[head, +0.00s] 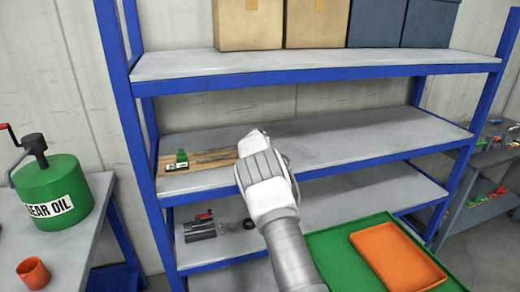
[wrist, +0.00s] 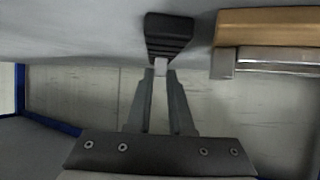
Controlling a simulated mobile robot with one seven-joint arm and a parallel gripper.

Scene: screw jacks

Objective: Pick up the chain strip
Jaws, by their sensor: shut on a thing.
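My gripper (wrist: 160,74) is shut on a small light-grey piece at the near end of a black, ribbed strip, which I take to be the chain strip (wrist: 168,33). In the wrist view the strip is at top centre, beyond the fingertips, by the grey shelf surface; I cannot tell whether it touches the shelf. In the head view my gripper and wrist (head: 264,172) reach over the middle shelf and hide the chain strip.
A wooden board (head: 230,152) on the middle shelf (head: 330,143) carries a green block (head: 182,157) and a metal bar (wrist: 275,55), just right of the strip in the wrist view. The shelf's right side is clear. An orange tray (head: 398,258) sits on a green surface (head: 335,250) in front.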

